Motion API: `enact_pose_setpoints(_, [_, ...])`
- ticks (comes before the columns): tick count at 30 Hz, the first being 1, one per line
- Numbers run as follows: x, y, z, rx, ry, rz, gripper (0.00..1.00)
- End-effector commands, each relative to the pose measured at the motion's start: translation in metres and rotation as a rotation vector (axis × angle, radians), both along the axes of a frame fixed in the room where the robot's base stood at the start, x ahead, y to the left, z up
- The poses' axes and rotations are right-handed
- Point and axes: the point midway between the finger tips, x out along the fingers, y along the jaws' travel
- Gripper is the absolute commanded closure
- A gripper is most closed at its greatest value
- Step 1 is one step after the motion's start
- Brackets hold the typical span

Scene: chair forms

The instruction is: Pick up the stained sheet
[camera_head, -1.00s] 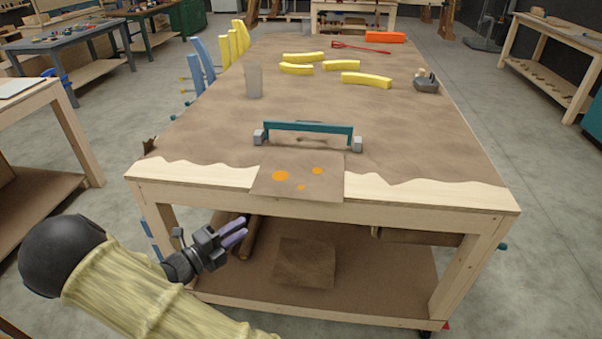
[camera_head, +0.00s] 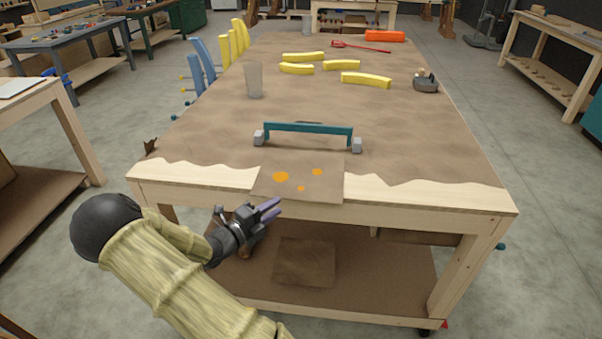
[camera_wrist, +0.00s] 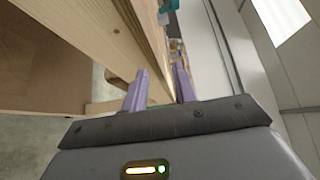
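The stained sheet (camera_head: 325,187) is a brown square with several orange spots. It lies at the near edge of the workbench and its front part overhangs the edge. A teal-barred clamp-like piece (camera_head: 307,128) with grey end blocks stands just behind it. My gripper (camera_head: 268,210) has purple fingers and is in front of the bench, to the left of and slightly below the sheet. In the wrist view the two fingers (camera_wrist: 160,90) are apart with nothing between them. The sheet cannot be made out in the wrist view.
The workbench (camera_head: 440,150) holds yellow curved pieces (camera_head: 365,79), a clear cup (camera_head: 254,80) and a small grey tool (camera_head: 426,82). Blue and yellow slats stand along its left edge. A brown square (camera_head: 305,262) lies on the lower shelf. The bench's wooden front edge (camera_head: 420,208) is close to my gripper.

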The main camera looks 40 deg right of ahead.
Motion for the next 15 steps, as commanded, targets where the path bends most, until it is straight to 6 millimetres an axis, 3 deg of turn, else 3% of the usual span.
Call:
enact_pose_setpoints(5, [0.001,-0.008,0.0,-0.002,0.0,-0.001,0.72])
enact_pose_setpoints(15, [0.005,-0.051,-0.006,0.0,0.0,-0.002,0.72])
